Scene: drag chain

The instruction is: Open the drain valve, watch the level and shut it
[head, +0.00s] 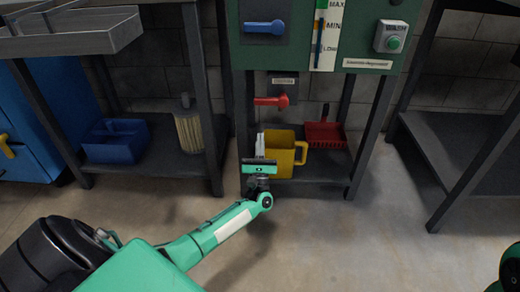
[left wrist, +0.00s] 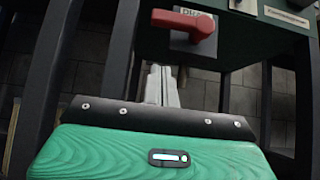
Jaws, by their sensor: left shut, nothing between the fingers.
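The red valve lever (head: 270,101) is on the lower front of the green unit, under a small label plate. It lies roughly level, its arm pointing left, and also shows near the top of the left wrist view (left wrist: 184,22). My left gripper (head: 260,142) is shut and empty below the lever, in front of the yellow jug (head: 285,156). Its closed fingers (left wrist: 161,76) point up towards the lever, apart from it. The level gauge (head: 326,35) has MAX, MIN and LOW marks; its exact level is too small to read. My right gripper is out of view.
The green unit (head: 366,66) also has a blue lever (head: 264,27) and a green button (head: 393,44). A red dustpan (head: 324,133) is on the shelf right of the jug. A blue bin (head: 116,141) is on the left shelf. The floor in front is clear.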

